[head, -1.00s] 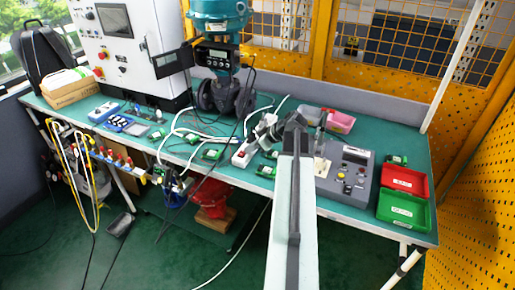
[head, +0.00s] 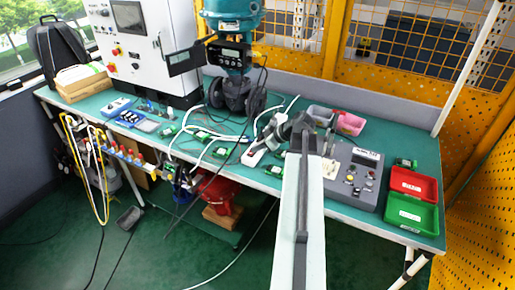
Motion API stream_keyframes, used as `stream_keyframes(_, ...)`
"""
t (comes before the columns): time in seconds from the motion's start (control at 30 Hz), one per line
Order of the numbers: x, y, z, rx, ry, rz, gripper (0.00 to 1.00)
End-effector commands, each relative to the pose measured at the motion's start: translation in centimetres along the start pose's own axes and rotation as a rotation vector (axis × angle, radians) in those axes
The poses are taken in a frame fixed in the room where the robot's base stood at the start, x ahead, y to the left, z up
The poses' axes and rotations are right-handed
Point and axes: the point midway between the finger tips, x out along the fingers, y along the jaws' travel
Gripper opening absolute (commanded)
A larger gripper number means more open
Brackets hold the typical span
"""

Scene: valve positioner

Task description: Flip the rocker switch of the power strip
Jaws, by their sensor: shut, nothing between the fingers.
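The power strip (head: 253,157) is a white bar lying at an angle on the green bench, its near end close to the front edge. A small red patch, which looks like the rocker switch, shows on that near end. Which way the rocker is tipped is too small to tell. My arm reaches up from the bottom of the head view and bends left over the bench. My gripper (head: 274,139) is shut and empty, just above or beside the strip's upper part. My grey wrist hides some of the strip; whether the fingertips touch it cannot be told.
Green circuit boards (head: 221,153) and white cables lie left of the strip. A grey control box (head: 353,178) stands right of my arm, with red (head: 413,184) and green (head: 411,214) bins beyond it. A teal valve assembly (head: 233,90) and white cabinet (head: 140,50) stand behind.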

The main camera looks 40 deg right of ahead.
Motion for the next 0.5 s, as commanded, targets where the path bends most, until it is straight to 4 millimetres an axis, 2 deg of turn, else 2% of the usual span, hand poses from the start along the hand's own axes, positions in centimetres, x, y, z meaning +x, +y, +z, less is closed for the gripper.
stream_keyframes(0.03, -1.2, 0.1, -1.3, -0.001, 0.0, -0.001, 0.0)
stream_keyframes(0.17, -3.5, 0.3, -3.4, -0.002, -0.001, -0.002, 0.0)
stream_keyframes(0.3, -7.1, 0.7, -2.8, 0.002, -0.001, 0.002, 0.0)
stream_keyframes(0.5, -10.8, 1.0, -2.6, 0.001, -0.001, 0.001, 0.0)
